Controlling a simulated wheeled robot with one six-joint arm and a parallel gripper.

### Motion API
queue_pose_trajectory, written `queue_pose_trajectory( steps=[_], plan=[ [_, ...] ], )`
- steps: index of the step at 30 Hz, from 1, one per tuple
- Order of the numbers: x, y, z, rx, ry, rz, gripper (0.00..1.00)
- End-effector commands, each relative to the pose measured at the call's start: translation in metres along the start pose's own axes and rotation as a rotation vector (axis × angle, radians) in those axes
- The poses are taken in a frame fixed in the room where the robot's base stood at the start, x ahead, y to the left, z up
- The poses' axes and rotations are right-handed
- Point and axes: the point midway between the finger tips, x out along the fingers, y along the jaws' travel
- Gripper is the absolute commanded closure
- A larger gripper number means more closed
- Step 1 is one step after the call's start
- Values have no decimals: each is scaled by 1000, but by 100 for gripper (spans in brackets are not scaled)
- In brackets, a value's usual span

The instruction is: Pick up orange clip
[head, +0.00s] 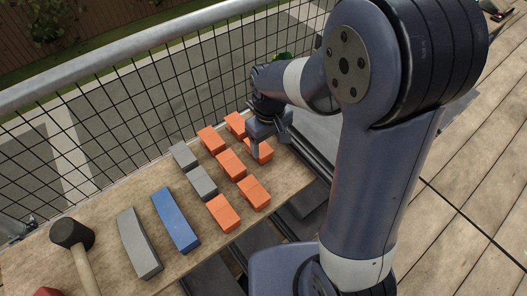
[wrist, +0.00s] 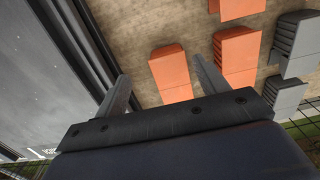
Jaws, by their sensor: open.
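Several orange clips lie in rows on a wooden board in the head view, among them a middle one (head: 231,165) and a near one (head: 222,213). My gripper (head: 268,143) is at the board's far right end, over an orange clip (head: 259,151) that it partly hides. In the wrist view my gripper (wrist: 158,70) is open and empty, its two fingers spread. One orange clip (wrist: 170,72) shows between the fingers, and another (wrist: 237,55) lies just right of the right finger. I cannot tell whether a finger touches a clip.
Two grey clips (head: 201,183) lie left of the orange ones. A blue bar (head: 176,221), a long grey bar (head: 140,243) and a mallet (head: 72,235) lie further left. A mesh railing (head: 130,120) runs behind the board (head: 110,206).

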Motion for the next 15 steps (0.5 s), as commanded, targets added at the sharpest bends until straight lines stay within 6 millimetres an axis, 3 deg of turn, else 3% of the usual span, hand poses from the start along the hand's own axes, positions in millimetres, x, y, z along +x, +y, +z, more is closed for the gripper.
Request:
queue_pose_trajectory(
  steps=[10,15],
  plan=[
    [44,-7,-2,0,-3,-1,31],
    [52,-7,-2,0,0,0,31]
  ],
)
